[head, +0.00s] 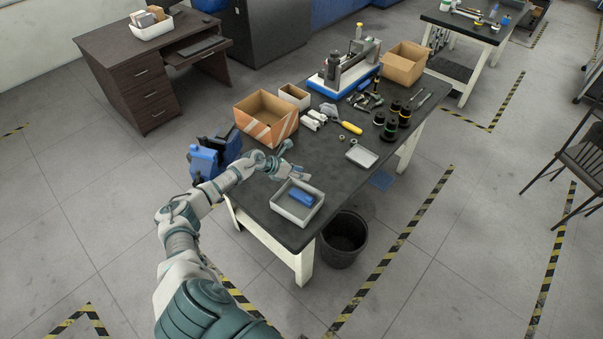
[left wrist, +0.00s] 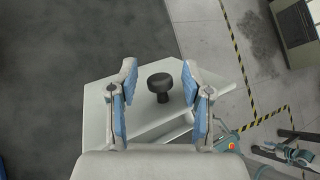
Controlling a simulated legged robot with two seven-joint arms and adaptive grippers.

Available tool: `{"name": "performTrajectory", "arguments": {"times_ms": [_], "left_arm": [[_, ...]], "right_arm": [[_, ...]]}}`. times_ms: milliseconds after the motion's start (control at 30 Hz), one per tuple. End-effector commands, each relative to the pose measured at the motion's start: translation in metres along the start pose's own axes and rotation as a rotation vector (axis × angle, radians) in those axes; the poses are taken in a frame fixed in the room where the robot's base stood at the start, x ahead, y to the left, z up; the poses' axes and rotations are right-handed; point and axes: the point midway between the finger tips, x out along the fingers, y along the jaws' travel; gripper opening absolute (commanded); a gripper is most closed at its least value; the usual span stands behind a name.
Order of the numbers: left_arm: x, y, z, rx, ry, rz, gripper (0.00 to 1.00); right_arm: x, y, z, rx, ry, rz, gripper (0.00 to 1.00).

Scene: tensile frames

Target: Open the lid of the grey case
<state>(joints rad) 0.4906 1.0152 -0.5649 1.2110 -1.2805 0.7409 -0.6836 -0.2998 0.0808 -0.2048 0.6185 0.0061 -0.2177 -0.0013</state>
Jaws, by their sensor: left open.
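In the left wrist view, a pale grey flat-topped thing, which looks like the grey case (left wrist: 150,124), lies below my left gripper (left wrist: 159,72). A black round knob (left wrist: 159,82) stands up from it and shows between the two blue-padded fingers, with gaps on both sides. The gripper is open and empty. In the head view, my left gripper (head: 289,166) is over the near left part of the dark table. The case is not clear there, mostly hidden by the hand. My right gripper is not in view.
The dark table (head: 340,190) holds a grey tray (head: 281,211) with a blue thing (head: 300,197), a cardboard box (head: 266,118), a small white tray (head: 361,155) and tools. A black bin (head: 343,241) stands on the floor.

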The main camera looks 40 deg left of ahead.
Motion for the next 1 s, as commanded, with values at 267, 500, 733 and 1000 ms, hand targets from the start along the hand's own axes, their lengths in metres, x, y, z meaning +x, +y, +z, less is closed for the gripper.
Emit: {"name": "performTrajectory", "arguments": {"times_ms": [267, 500, 733, 1000], "left_arm": [[-0.056, 0.001, -0.001, 0.004, 0.004, 0.004, 0.49], [-0.1, 0.002, -0.002, 0.0, 0.004, 0.002, 0.49], [-0.114, 0.0, 0.001, 0.001, 0.0, 0.001, 0.49], [-0.113, 0.0, 0.0, 0.0, -0.001, -0.001, 0.37]], "right_arm": [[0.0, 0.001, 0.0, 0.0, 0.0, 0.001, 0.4], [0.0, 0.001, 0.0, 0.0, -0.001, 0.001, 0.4], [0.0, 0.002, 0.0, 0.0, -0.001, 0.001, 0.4], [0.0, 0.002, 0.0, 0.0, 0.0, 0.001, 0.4]]}}
